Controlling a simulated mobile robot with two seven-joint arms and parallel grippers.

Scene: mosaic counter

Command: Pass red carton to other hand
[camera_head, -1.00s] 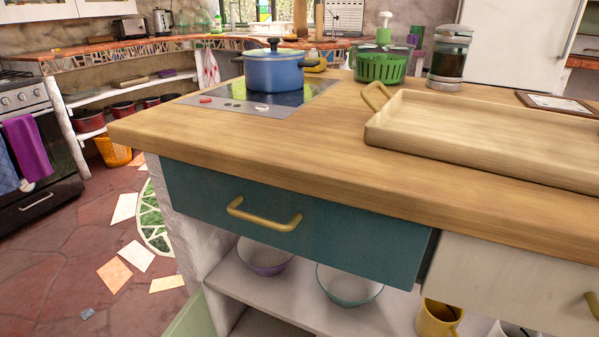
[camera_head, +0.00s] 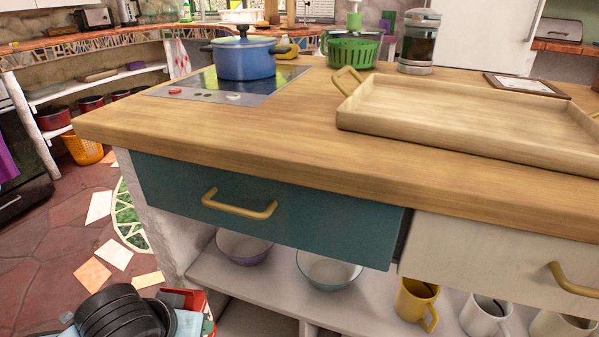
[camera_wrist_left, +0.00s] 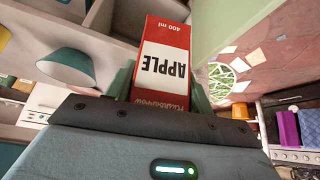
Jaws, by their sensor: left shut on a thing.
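The red carton (camera_wrist_left: 166,60) is red with a white panel reading APPLE and "400 ml". In the left wrist view it sits between the fingers of my left gripper (camera_wrist_left: 161,90), which is shut on it. In the head view a red corner of the carton (camera_head: 208,316) shows at the bottom left, beside my dark left wrist, low in front of the counter; the rest is hidden or cut off. My right gripper is in neither view.
The wooden counter (camera_head: 250,130) carries a blue pot (camera_head: 245,60) on a hob, a green colander (camera_head: 352,50), a coffee press (camera_head: 418,45) and a wooden tray (camera_head: 365,128). Below are a teal drawer (camera_head: 320,225), bowls and mugs. The counter's front left top is clear.

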